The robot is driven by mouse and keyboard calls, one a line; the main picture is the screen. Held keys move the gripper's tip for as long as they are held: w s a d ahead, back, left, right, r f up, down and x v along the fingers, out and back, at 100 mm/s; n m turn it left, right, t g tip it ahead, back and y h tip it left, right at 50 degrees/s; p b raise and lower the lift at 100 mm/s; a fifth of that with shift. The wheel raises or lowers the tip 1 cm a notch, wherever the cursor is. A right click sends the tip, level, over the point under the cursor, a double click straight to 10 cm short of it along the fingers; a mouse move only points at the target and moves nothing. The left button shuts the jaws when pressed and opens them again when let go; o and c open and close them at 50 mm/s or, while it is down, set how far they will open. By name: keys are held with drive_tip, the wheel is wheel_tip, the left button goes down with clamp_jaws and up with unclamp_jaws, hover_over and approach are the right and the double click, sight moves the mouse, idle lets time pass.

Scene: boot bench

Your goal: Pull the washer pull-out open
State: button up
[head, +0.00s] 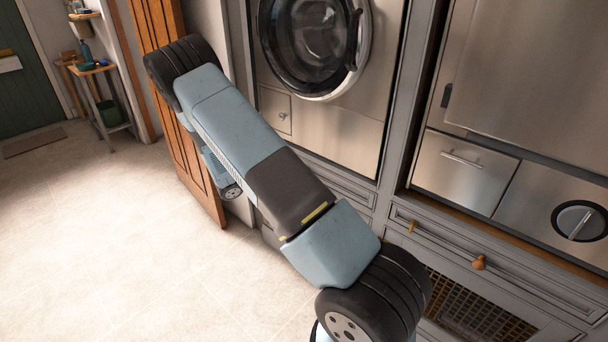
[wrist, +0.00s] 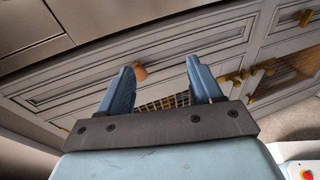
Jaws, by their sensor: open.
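The washer (head: 330,115) stands at top centre in the head view, with a round dark glass door. A framed grey front (head: 350,187) below it is partly hidden by my arm. A grey drawer front (head: 445,238) right of it carries a wooden knob (head: 478,262). I cannot tell which front is the washer pull-out. In the wrist view my gripper (wrist: 160,68) is open, its two blue fingers apart and pointing at a framed front (wrist: 75,80). A wooden knob (wrist: 138,72) shows near the left fingertip. Contact cannot be told. The head view does not show the fingers.
A steel appliance (head: 510,115) with a bar handle and dial stands above the knobbed drawer. A mesh panel (head: 465,310) sits below. A wooden door (head: 185,140) stands left behind my arm. Pale floor (head: 110,240) is clear at left.

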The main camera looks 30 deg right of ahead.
drive_tip(key=w+f+n+t+h, duration=0.1)
drive_tip(key=w+f+n+t, duration=0.25)
drive_tip(key=f+n, duration=0.45)
drive_tip(key=w+d, duration=0.1)
drive_tip(key=d, duration=0.3)
drive_tip(key=w+d+f+m, duration=0.1)
drive_tip(key=d, duration=0.3)
drive_tip(key=w+d+m, duration=0.1)
drive_tip(key=w+d, duration=0.1)
drive_tip(key=d, duration=0.2)
drive_tip(key=shift+w+f+t, duration=0.1)
drive_tip(key=shift+f+t, duration=0.25)
drive_tip(key=shift+f, duration=0.05)
